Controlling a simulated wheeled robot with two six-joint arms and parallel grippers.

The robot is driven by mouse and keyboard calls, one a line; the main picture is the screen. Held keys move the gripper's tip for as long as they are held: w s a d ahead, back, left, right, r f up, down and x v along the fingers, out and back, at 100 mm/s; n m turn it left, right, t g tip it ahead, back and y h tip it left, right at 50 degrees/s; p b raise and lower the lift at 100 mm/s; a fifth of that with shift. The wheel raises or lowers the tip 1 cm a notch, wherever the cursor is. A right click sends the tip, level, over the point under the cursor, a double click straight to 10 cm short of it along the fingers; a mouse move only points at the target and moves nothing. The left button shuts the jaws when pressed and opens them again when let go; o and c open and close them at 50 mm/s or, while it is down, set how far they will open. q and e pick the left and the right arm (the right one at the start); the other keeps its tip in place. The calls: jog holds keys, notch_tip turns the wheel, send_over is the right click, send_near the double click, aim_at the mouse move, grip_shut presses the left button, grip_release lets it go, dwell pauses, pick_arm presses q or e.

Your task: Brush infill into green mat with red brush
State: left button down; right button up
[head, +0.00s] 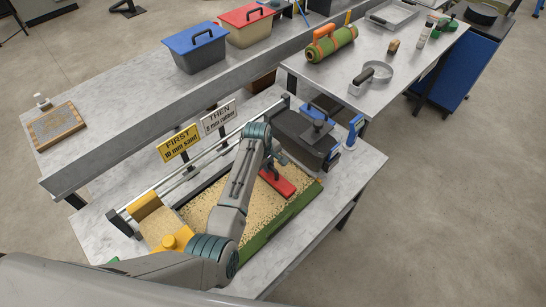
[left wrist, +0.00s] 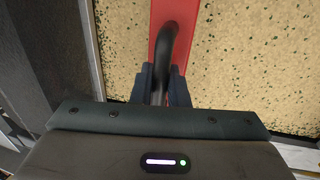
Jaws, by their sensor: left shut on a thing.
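The red brush (head: 281,184) lies on the sand-coloured infill (head: 205,205) that covers most of the green mat (head: 290,213). The mat's bare green strip shows along its front right edge. In the left wrist view the red brush (left wrist: 187,48) has a black curved handle (left wrist: 167,48). My left gripper (left wrist: 161,82) is shut on that handle, with a finger on each side. In the head view my left gripper (head: 271,165) is partly hidden by my own arm, which also covers part of the mat. Dark specks lie scattered over the infill. My right gripper is not in view.
A dark box-like spreader (head: 305,135) stands at the mat's far end, beside a blue-handled tool (head: 354,130). A yellow sign (head: 179,143) and a white sign (head: 219,117) stand behind the rail. Blue-lidded (head: 195,48) and red-lidded (head: 247,25) bins stand on the back bench.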

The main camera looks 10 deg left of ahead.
pick_arm(q)
jog(key=shift+s+a, duration=0.15)
jog(key=shift+s, duration=0.05)
jog(key=shift+w, duration=0.1)
jog(key=w+d+b, duration=0.3)
jog(key=w+d, duration=0.1)
jog(key=w, duration=0.1)
jog(key=shift+b, duration=0.35)
